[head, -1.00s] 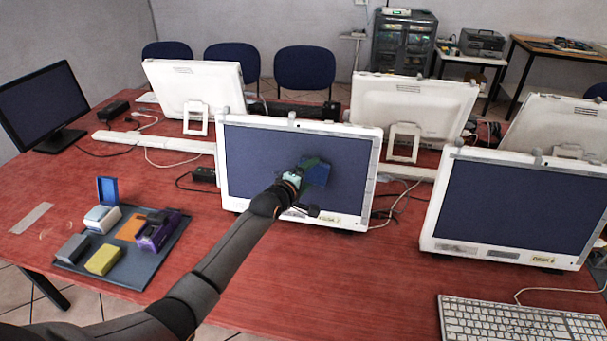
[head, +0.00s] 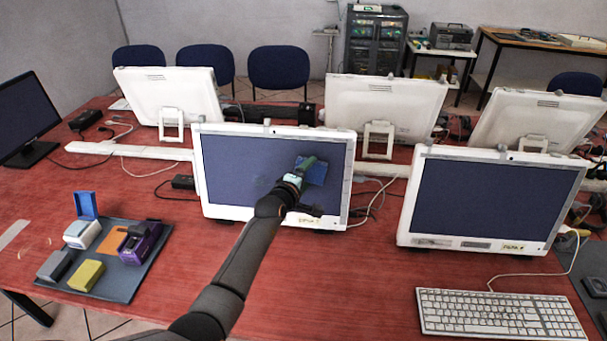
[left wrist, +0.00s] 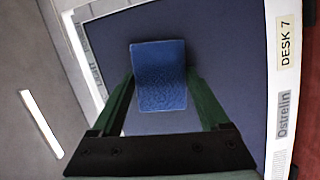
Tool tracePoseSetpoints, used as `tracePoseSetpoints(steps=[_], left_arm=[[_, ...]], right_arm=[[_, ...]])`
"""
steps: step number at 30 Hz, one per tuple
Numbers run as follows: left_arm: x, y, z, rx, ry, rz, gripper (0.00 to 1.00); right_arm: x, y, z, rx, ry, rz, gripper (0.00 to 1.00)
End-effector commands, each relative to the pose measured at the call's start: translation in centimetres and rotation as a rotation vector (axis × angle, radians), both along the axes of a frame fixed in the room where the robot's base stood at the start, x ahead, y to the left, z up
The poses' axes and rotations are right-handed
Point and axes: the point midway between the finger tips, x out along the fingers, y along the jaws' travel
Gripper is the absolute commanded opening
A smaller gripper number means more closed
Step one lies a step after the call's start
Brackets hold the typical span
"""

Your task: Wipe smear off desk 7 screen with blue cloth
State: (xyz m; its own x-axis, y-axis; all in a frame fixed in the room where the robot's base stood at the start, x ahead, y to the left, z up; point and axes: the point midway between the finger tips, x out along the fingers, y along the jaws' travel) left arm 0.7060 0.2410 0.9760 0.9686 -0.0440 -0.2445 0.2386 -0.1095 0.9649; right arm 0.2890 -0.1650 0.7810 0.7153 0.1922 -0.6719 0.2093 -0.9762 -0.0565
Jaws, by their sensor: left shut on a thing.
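My left gripper (head: 304,165) is shut on the blue cloth (head: 316,172) in front of the right half of the desk 7 screen (head: 228,165). In the left wrist view the cloth (left wrist: 160,75) hangs flat between the green fingers, over the dark screen (left wrist: 225,60). I cannot tell for certain whether it touches the glass. The DESK 7 label (left wrist: 287,40) is on the white frame. A faint patch (head: 262,181) shows left of the gripper, possibly the smear. My arm hides part of the screen's lower edge. My right gripper is out of view.
Another white monitor (head: 480,205) stands at the right, with a keyboard (head: 500,315) in front. A dark tray (head: 125,282) with small boxes lies at the left. Cables (head: 372,200) run between the monitors. Bare red desk (head: 345,290) lies in front.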

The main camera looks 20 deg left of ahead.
Motion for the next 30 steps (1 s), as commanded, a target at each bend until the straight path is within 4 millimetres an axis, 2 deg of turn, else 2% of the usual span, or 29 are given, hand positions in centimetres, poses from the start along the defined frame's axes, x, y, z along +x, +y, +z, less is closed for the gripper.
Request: tracePoseSetpoints(steps=[12,20,30], left_arm=[[-0.8,2.8,-1.2,0.002,0.001,0.002,0.25],[-1.1,3.6,-1.5,0.001,0.002,0.001,0.25],[-1.7,6.2,-2.5,0.002,0.001,0.002,0.25]], right_arm=[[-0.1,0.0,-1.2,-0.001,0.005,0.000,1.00],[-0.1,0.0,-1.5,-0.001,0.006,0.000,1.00],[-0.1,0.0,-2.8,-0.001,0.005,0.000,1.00]])
